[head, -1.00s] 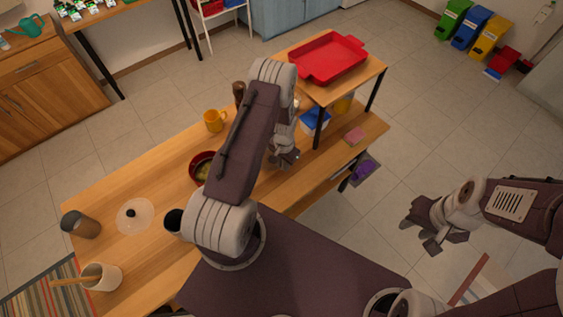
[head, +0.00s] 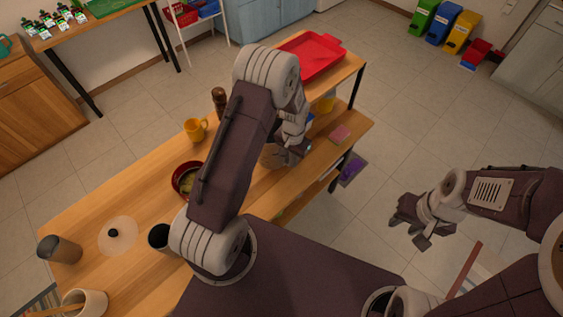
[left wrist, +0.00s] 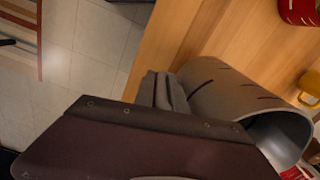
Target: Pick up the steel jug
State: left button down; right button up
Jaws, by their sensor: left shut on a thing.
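The steel jug (left wrist: 225,95) is a grey metal cylinder with dark slots in its side. In the left wrist view it lies across the picture, its open mouth (left wrist: 280,140) toward the lower right. My left gripper (left wrist: 165,92) is shut on it at its near side; the exact grip spot is partly hidden by the gripper body. In the head view the jug (head: 272,156) shows as a grey shape beside my left gripper (head: 298,150), over the wooden table, partly hidden by my arm. I cannot tell its height above the table. My right gripper (head: 425,230) is open and empty, over the floor.
A red bowl (head: 183,181), yellow mug (head: 195,129), brown mill (head: 219,101), glass lid (head: 118,236), dark cup (head: 160,237) and brown-grey tumbler (head: 60,250) stand on the table (head: 95,205). A red tray (head: 318,58) sits on a raised shelf behind my left gripper. A pink sponge (head: 340,133) lies right.

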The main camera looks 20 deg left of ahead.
pick_arm(q)
jog(key=shift+w+d+r+b, duration=0.25)
jog(key=shift+d+r, duration=0.35)
jog(key=shift+d, duration=0.35)
jog(key=shift+w+d+r+b, duration=0.15)
jog(key=shift+w+d+r, duration=0.1)
jog(key=shift+d+r, duration=0.5)
jog(key=shift+d+f, duration=0.1)
jog(key=shift+d, duration=0.05)
